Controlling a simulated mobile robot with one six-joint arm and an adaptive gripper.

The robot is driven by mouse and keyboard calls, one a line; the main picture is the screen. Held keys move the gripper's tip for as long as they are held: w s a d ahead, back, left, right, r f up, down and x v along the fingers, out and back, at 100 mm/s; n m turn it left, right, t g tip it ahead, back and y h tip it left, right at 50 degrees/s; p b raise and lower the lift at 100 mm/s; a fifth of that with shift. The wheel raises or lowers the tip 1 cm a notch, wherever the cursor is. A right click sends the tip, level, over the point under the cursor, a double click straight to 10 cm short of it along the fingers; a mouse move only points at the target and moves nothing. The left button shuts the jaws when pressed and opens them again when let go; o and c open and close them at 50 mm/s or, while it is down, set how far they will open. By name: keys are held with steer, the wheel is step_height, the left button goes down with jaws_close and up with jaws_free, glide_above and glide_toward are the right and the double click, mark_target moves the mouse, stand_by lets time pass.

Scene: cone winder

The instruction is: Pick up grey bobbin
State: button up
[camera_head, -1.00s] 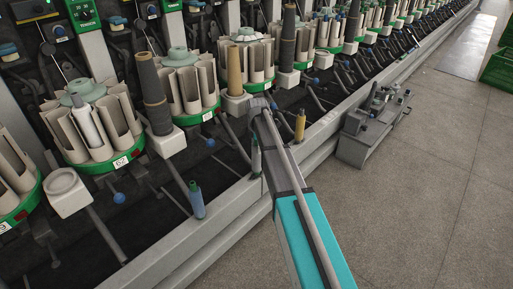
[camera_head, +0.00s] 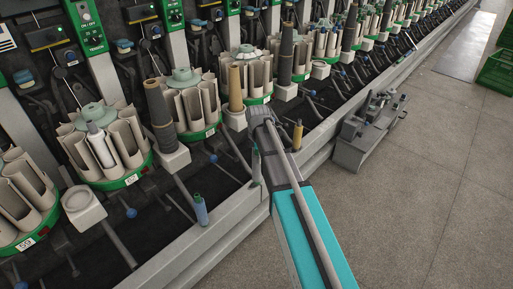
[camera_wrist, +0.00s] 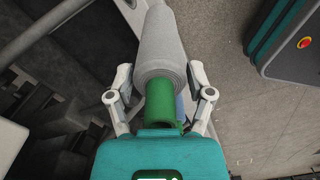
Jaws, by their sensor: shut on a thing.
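In the wrist view, a grey bobbin (camera_wrist: 163,45) wound on a green tube (camera_wrist: 160,102) lies between the two fingers of my gripper (camera_wrist: 163,92). The fingers are shut on it near its green end, and the grey winding points away from the wrist. In the head view, my arm reaches in from the bottom to the machine's front edge. My gripper and the held bobbin cannot be made out clearly there. A slim greenish tube (camera_head: 256,163) shows just left of my arm, partly covered by it.
The winder has a row of round cream magazines (camera_head: 107,145) with dark cones (camera_head: 160,108) and a tan cone (camera_head: 235,88). A grey machine carriage (camera_head: 368,130) stands right.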

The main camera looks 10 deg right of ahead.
steer(key=shift+s+a+r+p, duration=0.1)
steer(key=shift+s+r+p, duration=0.2)
steer(key=shift+s, duration=0.5)
steer(key=shift+s+a+r+p, duration=0.1)
steer(key=shift+s+r+p, duration=0.1)
steer(key=shift+s+r, duration=0.4)
steer(key=shift+s+a+r+p, duration=0.15)
steer(key=shift+s+p, duration=0.1)
steer(key=shift+s, duration=0.7)
steer(key=shift+d, duration=0.15)
